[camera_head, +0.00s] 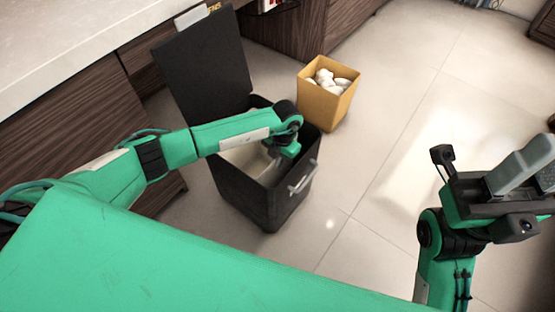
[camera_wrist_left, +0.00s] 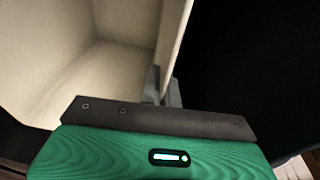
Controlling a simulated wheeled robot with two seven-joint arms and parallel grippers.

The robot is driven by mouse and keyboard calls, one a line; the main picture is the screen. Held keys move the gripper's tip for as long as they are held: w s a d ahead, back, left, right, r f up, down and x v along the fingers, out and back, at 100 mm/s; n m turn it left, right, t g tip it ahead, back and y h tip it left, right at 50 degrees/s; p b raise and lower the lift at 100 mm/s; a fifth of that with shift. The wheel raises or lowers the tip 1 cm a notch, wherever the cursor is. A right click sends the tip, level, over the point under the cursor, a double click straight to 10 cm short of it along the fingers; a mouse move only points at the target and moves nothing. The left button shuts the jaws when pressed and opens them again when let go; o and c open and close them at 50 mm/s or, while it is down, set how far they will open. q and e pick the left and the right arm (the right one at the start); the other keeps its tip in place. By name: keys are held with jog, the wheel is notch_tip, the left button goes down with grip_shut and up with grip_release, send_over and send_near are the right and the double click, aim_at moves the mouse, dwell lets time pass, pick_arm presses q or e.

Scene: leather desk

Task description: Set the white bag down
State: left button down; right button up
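The white bag (camera_head: 240,155) shows as a pale, stiff-sided liner inside the dark bin (camera_head: 266,205); its cream inner walls fill the upper left of the left wrist view (camera_wrist_left: 95,75). My left gripper (camera_head: 277,158) reaches down at the bin's opening. In the left wrist view its two fingertips (camera_wrist_left: 163,88) sit close together, one on each side of the bag's thin upright edge, and appear shut on it. The bag's lower part is hidden by the bin. My right gripper (camera_head: 525,168) is at the right, away from the bin; whether its fingers are apart is unclear.
The bin's black lid (camera_head: 203,65) stands open behind it, and a metal handle (camera_head: 302,178) is on its front. A yellow bin (camera_head: 326,98) with white crumpled items stands behind to the right. A wooden cabinet (camera_head: 70,135) borders the left. Tiled floor (camera_head: 385,150) is clear at the right.

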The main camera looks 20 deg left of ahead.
pick_arm(q)
jog(key=shift+f, duration=0.1)
jog(key=c, duration=1.6)
grip_release()
jog(key=shift+c, duration=0.2)
